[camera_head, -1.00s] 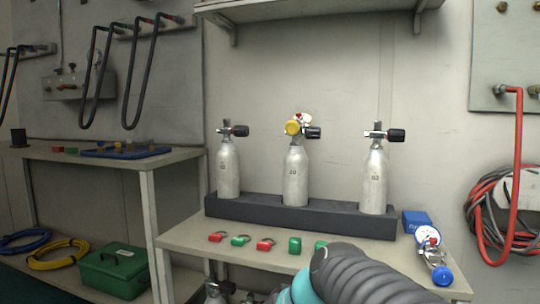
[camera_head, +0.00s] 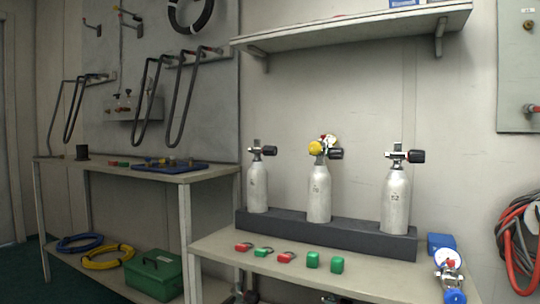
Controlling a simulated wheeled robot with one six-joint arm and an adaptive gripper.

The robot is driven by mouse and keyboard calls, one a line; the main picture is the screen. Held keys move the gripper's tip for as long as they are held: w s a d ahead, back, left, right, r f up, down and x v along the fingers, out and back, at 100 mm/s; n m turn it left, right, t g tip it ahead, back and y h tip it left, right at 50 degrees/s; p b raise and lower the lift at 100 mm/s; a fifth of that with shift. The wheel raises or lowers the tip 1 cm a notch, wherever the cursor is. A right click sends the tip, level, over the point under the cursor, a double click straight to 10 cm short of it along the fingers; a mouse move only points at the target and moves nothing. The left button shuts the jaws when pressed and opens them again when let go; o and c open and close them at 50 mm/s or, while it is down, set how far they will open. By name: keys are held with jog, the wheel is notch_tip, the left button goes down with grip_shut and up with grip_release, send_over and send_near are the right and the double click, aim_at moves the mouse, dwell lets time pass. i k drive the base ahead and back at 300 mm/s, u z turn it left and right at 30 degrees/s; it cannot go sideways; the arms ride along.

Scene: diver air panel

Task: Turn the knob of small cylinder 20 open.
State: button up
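Three small silver cylinders stand upright in a dark rack (camera_head: 330,233) on the bench. The middle one, small cylinder 20 (camera_head: 319,195), has a label that seems to read 20, though it is tiny. Its valve carries a black knob (camera_head: 335,154) pointing right, with a yellow-capped regulator (camera_head: 316,148) and a gauge on top. Whether the knob is open or closed cannot be told. The left cylinder (camera_head: 257,190) and right cylinder (camera_head: 396,200) have bare valves with black knobs. My gripper is not in view.
Red and green tags and green blocks (camera_head: 312,260) lie along the front of the bench (camera_head: 370,280). A blue box (camera_head: 440,243) and a gauge with blue parts (camera_head: 449,266) are at its right end. A shelf (camera_head: 350,28) hangs above. Another table (camera_head: 120,172) stands left.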

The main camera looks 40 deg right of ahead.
aim_at(333, 153)
jog(key=u, duration=0.65)
jog(key=k, duration=0.95)
jog(key=z, duration=1.8)
jog(key=i, duration=0.5)
